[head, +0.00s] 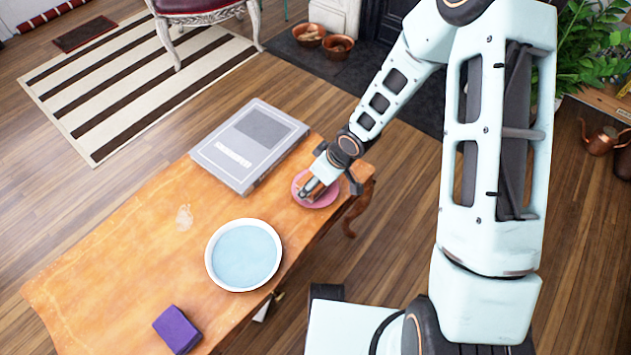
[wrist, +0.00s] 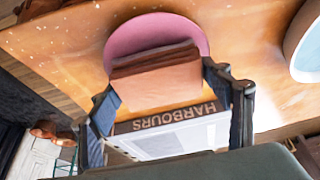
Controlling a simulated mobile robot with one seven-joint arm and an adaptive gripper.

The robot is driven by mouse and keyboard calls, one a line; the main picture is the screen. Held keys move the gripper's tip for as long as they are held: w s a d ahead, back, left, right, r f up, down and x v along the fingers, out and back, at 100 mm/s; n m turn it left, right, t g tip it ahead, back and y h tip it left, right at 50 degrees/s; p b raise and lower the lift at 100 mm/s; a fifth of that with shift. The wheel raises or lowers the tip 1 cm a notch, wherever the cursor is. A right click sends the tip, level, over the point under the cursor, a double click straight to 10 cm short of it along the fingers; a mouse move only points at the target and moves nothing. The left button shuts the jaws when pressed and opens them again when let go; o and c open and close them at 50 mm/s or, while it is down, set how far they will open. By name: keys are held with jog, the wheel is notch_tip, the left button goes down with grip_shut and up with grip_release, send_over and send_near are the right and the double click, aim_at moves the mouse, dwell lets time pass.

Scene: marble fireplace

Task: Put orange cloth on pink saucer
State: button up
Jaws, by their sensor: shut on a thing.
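The pink saucer (head: 327,198) lies at the right end of the wooden table; my gripper (head: 310,188) is over it and hides part of it. In the wrist view the saucer (wrist: 150,32) shows behind the orange cloth (wrist: 158,88), a folded orange-brown piece. My gripper (wrist: 165,85) is shut on the cloth, one finger at each side. The cloth overlaps the near part of the saucer in that view. I cannot tell whether it touches the saucer. In the head view the cloth is mostly hidden by my gripper.
A grey book (head: 232,158) lies close to the left of the saucer; its HARBOURS lettering (wrist: 175,117) shows in the wrist view. A white-rimmed blue bowl (head: 243,255) and a purple block (head: 177,330) are nearer the front. The table (head: 120,260) is bare at the left.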

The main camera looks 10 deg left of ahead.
jog(key=shift+r, duration=0.1)
jog(key=o, duration=1.1)
jog(key=p+v, duration=0.6)
jog(key=v, duration=0.6)
jog(key=shift+d, duration=0.1)
